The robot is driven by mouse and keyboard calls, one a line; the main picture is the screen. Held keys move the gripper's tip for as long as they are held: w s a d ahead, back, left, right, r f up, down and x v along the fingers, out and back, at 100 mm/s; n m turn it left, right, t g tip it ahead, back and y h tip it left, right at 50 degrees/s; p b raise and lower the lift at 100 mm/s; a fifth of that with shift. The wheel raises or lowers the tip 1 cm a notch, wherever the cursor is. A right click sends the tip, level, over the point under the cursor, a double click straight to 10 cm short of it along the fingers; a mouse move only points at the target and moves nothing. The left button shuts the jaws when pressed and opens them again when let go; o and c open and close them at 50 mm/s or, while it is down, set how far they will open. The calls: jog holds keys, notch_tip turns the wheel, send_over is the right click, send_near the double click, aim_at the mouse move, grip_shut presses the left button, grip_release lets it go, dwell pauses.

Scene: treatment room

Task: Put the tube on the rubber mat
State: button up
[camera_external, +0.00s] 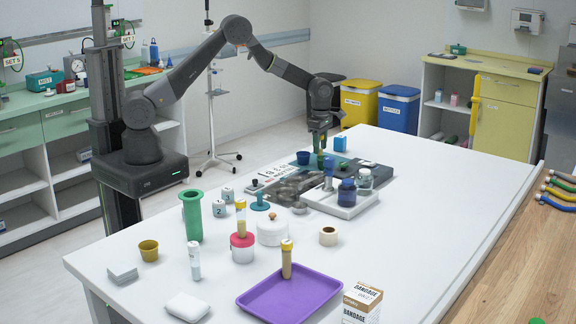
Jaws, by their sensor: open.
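One amber tube (287,262) stands upright on the purple tray, another amber tube (241,220) stands at the red-and-white round container, and a pale tube (194,264) stands on the bare table. I cannot tell which one the task means. A dark flat piece (372,169) lies at the far side and may be the rubber mat; I cannot tell for sure. My gripper (320,143) is open, pointing down over the far cluster, far from these tubes. A small green item shows just below it.
The purple tray (262,296) lies near the front. A bandage box (362,302) is at the front. The table's right side is clear.

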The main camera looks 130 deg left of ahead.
notch_tip(320, 180, up, 12)
jog(key=shift+r+b, duration=0.2)
jog(key=shift+b, duration=0.95)
